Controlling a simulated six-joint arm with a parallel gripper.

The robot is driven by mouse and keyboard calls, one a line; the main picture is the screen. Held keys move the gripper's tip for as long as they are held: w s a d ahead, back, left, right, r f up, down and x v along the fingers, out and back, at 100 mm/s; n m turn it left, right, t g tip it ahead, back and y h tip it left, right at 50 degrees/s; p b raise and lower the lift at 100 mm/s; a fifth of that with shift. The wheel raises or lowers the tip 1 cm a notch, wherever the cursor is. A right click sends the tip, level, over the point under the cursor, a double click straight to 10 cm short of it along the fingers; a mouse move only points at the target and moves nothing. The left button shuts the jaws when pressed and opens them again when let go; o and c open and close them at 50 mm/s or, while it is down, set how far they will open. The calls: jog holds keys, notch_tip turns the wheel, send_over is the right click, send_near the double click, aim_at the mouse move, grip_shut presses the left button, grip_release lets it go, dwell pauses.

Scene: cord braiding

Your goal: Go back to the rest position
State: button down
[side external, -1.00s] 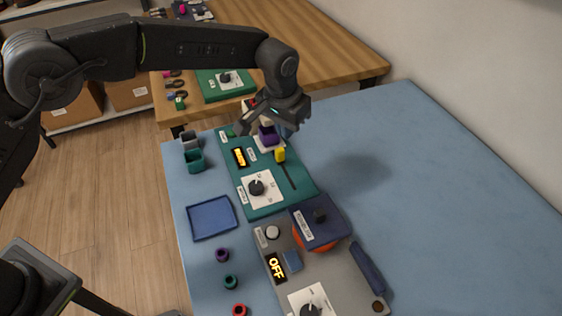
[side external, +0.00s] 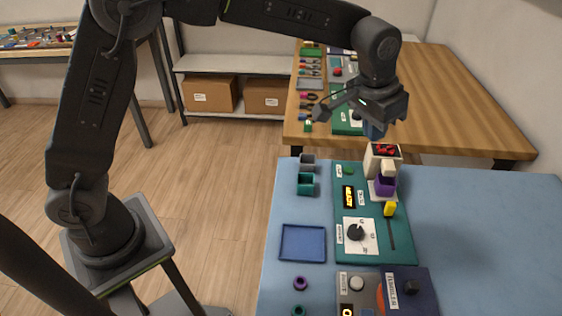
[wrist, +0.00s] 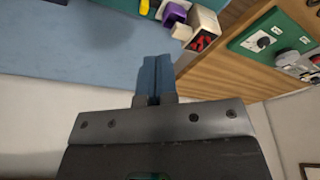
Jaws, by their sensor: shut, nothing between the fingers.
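My gripper (side external: 374,130) is raised, with its blue fingers closed together and empty. In the wrist view its fingers (wrist: 155,78) show shut, apart from everything around them. In the side view it appears just above a cream box (side external: 373,160) with red pieces on top, at the far end of a green panel (side external: 375,250). A purple cup (side external: 385,186) sits in front of that box. The cream box (wrist: 204,26) and purple cup (wrist: 172,16) also show at the top of the wrist view.
Teal and grey cups, a blue tray (side external: 303,260) and small rings lie left. The blue table's right side is clear.

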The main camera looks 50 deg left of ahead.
jog(key=s+a+r+n+t, duration=0.1)
jog(key=s+a+r, duration=0.3)
jog(key=s+a, duration=0.25)
jog(key=s+a+r+t, duration=0.1)
jog(key=s+a+r, duration=0.35)
jog(key=s, duration=0.25)
jog(key=s+a+f, duration=0.2)
jog(key=s+a, duration=0.1)
jog(key=s, duration=0.4)
jog(key=s+a+f+n+t, duration=0.1)
jog(key=s+a+f, duration=0.1)
jog(key=s, duration=0.4)
jog(key=shift+s+a+f+y, duration=0.2)
jog(key=shift+s+a+y, duration=0.15)
jog(key=shift+a, duration=0.25)
